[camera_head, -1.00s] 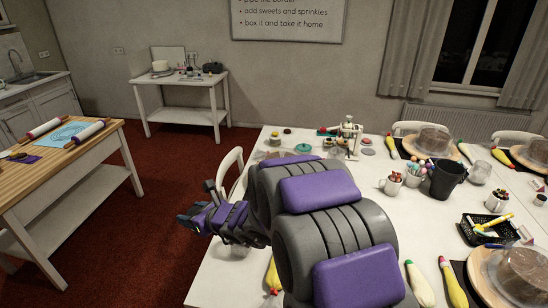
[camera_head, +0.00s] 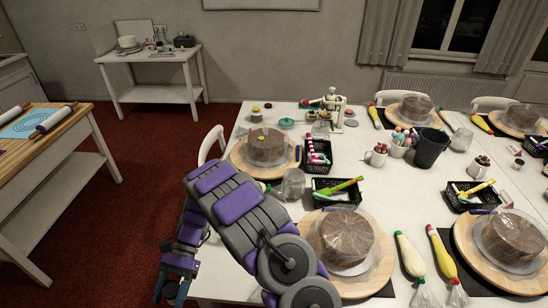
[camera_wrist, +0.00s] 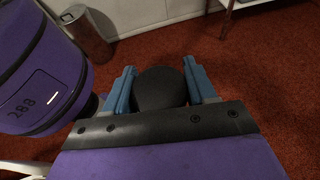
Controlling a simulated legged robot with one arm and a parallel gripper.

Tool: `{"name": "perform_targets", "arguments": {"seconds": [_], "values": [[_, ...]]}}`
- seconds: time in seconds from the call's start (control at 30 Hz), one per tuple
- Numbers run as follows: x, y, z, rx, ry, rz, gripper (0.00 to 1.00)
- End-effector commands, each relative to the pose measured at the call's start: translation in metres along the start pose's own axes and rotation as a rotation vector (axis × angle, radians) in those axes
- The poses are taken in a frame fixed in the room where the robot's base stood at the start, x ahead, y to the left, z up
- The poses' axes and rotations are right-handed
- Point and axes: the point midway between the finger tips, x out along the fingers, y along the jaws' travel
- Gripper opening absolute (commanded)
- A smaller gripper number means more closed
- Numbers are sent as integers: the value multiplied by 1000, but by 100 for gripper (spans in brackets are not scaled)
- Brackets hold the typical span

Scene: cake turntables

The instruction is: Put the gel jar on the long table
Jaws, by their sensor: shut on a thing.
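My gripper (camera_wrist: 160,74) has its blue fingers on both sides of a dark, rounded thing (camera_wrist: 162,90), which looks like the black top of the gel jar. No label shows, and its lower part is hidden. In the head view my gripper (camera_head: 170,284) hangs low, left of the long table's near left edge, over the red floor. The held thing cannot be made out there. The long white table (camera_head: 400,203) fills the right half of the head view.
On the long table stand cakes on round boards (camera_head: 378,268), black baskets (camera_head: 318,164), a clear jar (camera_head: 293,184), mugs and a black bucket (camera_head: 432,148). Bare tabletop shows mid-table. A chair (camera_head: 211,143) stands at its left side. A wood-topped table (camera_head: 62,142) is at left.

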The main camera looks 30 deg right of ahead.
Motion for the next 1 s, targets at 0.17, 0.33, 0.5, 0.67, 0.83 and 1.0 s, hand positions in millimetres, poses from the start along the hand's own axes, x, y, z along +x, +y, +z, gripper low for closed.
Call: {"name": "perform_targets", "arguments": {"seconds": [0.17, 0.33, 0.5, 0.67, 0.83, 1.0], "values": [[20, 46, -37, -174, 0, 418, 24], [8, 90, -72, -336, 0, 819, 24], [-28, 119, -104, -491, 1, 1199, 24], [-83, 124, -135, -645, -3, 1571, 24], [-146, 95, -159, -802, -2, 1939, 24], [-185, 48, -166, -906, 1, 2196, 24]]}}
